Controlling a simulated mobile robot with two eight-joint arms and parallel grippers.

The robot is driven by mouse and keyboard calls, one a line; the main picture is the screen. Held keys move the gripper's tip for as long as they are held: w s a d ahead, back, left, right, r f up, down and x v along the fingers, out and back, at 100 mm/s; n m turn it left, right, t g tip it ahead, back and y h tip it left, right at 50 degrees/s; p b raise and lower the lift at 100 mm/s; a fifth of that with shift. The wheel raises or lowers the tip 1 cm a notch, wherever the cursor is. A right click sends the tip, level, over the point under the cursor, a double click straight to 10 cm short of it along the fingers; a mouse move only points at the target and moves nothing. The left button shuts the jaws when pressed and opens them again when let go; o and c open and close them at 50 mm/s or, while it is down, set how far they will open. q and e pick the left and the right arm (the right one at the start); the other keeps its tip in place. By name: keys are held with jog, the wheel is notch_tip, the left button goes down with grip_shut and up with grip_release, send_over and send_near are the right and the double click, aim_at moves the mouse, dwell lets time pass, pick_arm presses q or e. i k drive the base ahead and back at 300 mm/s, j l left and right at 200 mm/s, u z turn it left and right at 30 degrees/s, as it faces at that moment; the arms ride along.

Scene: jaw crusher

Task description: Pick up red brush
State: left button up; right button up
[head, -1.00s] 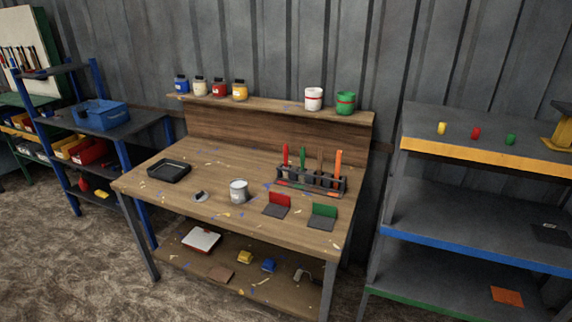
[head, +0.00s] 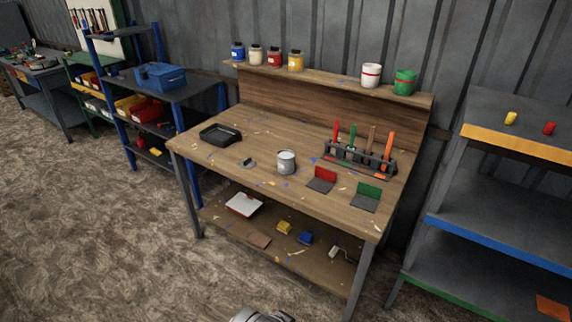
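The red brush (head: 336,133) stands upright in the dark brush rack (head: 358,160) on the right part of the wooden workbench (head: 235,172). It is the leftmost of several brushes there. A green brush (head: 351,136), a brown brush (head: 371,139) and an orange brush (head: 389,147) stand to its right. Only the red handle shows clearly; its lower end is hidden by the rack. Neither gripper can be made out. A grey metallic part of mine shows at the bottom edge, well apart from the rack.
A grey can (head: 286,161), a black tray (head: 220,135), a red holder (head: 325,174) and a green holder (head: 368,191) are on the bench. Paint jars and pots line its upper shelf (head: 330,80). Shelving units (head: 480,187) flank the bench. The floor (head: 110,230) in front is clear.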

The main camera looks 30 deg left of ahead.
aim_at(334, 151)
jog(key=j+z, duration=0.1)
jog(key=z, duration=0.4)
jog(key=i+j+z, duration=0.15)
jog(key=j+z, duration=0.15)
jog(key=j, duration=0.2)
jog(key=j+z, duration=0.3)
jog(key=j, duration=0.25)
jog(key=j+z, duration=0.1)
jog(key=j, duration=0.45)
jog(key=i+j+z, duration=0.1)
jog(key=j, duration=0.45)
